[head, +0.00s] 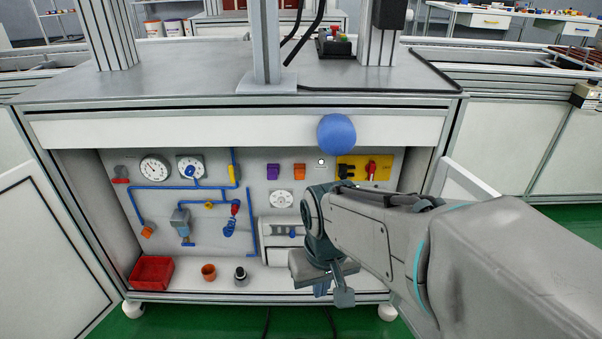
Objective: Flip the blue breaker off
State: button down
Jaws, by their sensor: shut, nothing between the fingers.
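A light grey breaker box (280,252) is mounted low on the back panel of the open cabinet under the workbench. A small blue lever (292,234) shows in the box's dark slot; it looks like the blue breaker. Whether it is up or down is too small to tell. My gripper (332,293) is in front of the box's lower right side, pointing down. It is shut and empty. My wrist and arm come in from the right and hide the right part of the box and the panel behind it.
A blue ball (336,134) shows before the drawer front. The panel (150,190) carries gauges, blue pipes and a yellow plate (352,160) with a red switch. On the cabinet floor are a red bin (151,271), an orange pot (209,272) and a dark-topped container (240,276).

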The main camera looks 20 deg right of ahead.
jog(key=w+d+f+n+g+h+p, duration=0.2)
jog(key=w+d+n+h+p, duration=0.4)
jog(key=n, duration=0.3)
jog(key=w+d+f+n+g+h+p, duration=0.3)
jog(key=w+d+n+h, duration=0.15)
jog(key=w+n, duration=0.45)
jog(key=w+a+f+n+t+h+p, duration=0.1)
jog(key=w+f+n+t+h+p, duration=0.2)
jog(key=n, duration=0.8)
jog(key=w+a+f+n+t+h+p, duration=0.2)
jog(key=w+f+n+t+h+p, duration=0.1)
jog(key=w+f+n+t, duration=0.5)
jog(key=n+t, duration=0.2)
jog(key=n, duration=0.1)
jog(key=shift+f+n, duration=0.25)
jog(key=shift+n, duration=0.15)
